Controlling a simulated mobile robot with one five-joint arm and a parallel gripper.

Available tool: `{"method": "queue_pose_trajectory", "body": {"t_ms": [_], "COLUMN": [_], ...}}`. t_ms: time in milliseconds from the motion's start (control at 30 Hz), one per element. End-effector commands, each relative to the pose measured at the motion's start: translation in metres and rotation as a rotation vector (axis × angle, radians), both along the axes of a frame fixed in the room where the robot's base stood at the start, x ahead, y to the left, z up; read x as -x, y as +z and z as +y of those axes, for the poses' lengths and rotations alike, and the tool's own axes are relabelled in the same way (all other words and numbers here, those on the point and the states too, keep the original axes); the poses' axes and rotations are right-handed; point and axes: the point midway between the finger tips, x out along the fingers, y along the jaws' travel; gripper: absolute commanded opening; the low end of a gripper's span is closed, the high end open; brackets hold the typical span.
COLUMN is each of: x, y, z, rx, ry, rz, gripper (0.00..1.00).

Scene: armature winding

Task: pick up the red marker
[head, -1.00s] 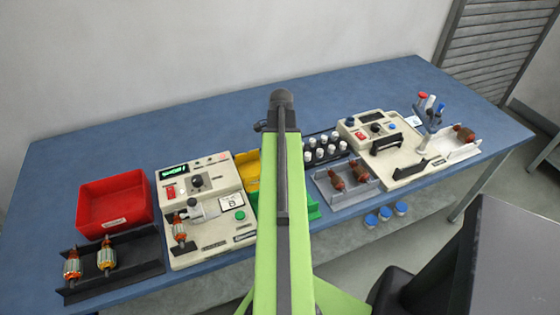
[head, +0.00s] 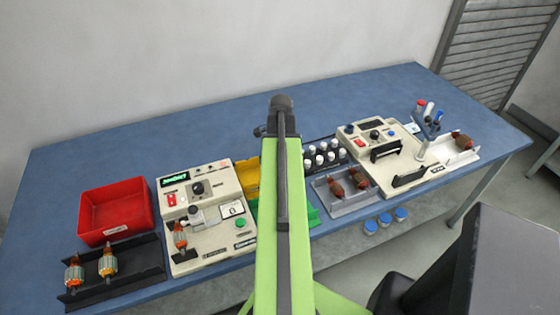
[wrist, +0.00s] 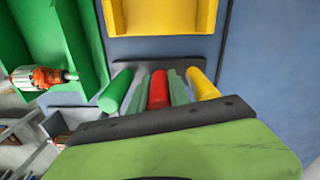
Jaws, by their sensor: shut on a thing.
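The red marker (wrist: 158,90) is in the middle of the wrist view, between the two narrow green fingers of my gripper (wrist: 157,76). The gripper is shut on it. A green marker (wrist: 116,91) lies just left of the fingers and a yellow marker (wrist: 202,84) just right of them. A dark holder (wrist: 122,68) shows behind the markers; whether the red marker is clear of it I cannot tell. In the head view my green arm hides the gripper and the markers.
A yellow bin (wrist: 160,30) stands beyond the markers. The head view shows a red bin (head: 115,238), two bench testers (head: 205,250) (head: 405,150) and a tool stand (head: 430,128). The back tabletop is clear.

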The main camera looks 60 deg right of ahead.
Motion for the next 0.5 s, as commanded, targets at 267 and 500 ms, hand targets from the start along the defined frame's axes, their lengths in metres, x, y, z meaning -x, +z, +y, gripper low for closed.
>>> {"method": "queue_pose_trajectory", "body": {"t_ms": [267,500], "x": [0.021,0.072], "y": [0.05,0.082], "z": [-0.006,-0.024], "rx": [0.0,0.0], "ry": [-0.004,-0.003], "rz": [0.0,0.0], "gripper": [0.0,0.0]}}
